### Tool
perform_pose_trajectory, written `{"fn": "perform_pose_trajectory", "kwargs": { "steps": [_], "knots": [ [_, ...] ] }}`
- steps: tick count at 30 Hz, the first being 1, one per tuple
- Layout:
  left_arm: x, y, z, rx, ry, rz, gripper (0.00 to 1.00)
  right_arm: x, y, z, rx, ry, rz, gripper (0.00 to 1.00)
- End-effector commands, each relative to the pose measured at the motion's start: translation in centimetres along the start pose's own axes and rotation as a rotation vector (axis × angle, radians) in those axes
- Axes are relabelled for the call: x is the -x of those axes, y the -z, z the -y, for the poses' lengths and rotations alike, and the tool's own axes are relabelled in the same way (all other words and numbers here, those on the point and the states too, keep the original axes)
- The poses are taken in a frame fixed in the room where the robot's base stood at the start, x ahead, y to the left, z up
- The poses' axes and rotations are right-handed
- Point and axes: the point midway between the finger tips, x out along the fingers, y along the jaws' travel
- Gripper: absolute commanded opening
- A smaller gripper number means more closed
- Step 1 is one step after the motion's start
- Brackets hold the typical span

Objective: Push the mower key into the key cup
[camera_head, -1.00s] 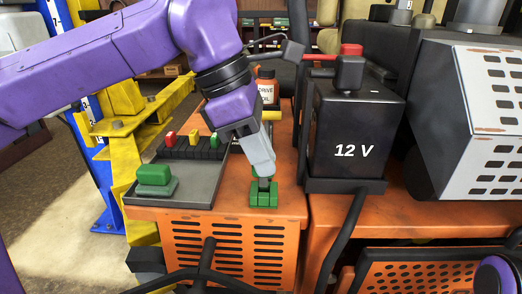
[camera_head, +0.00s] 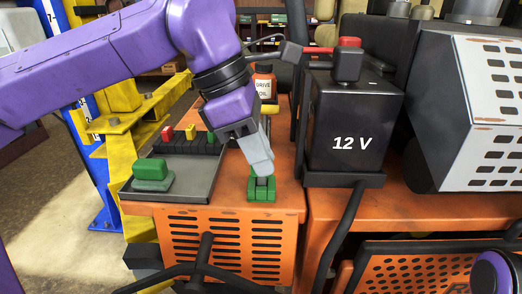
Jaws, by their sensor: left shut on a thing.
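The green key cup (camera_head: 261,196) stands on the orange deck near its front edge, in the head view. My left gripper (camera_head: 262,173) comes down onto it from above, with its grey fingers slightly tilted and right at the top of the cup. The gripper is shut on the mower key, which is mostly hidden between the fingers and the cup. I cannot tell how deep the key sits. My right gripper is out of view.
A grey tray (camera_head: 198,181) left of the cup carries a green block (camera_head: 152,171) and a dark rack with coloured pieces. A black 12 V battery (camera_head: 352,125) stands to the right. An orange-and-white oil bottle (camera_head: 264,86) stands behind my gripper.

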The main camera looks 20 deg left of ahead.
Motion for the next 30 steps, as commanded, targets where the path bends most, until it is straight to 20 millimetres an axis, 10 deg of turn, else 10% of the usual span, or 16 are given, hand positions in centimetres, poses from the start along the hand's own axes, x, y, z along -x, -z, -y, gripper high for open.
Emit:
{"fn": "perform_pose_trajectory", "kwargs": {
  "steps": [26, 30],
  "knots": [
    [-1.2, 0.5, 0.0, 0.000, 0.000, 0.000, 0.00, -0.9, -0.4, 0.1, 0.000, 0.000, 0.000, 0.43],
    [-1.2, 0.5, 0.0, 0.000, 0.000, 0.001, 0.46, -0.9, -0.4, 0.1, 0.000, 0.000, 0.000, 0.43]
  ]
}}
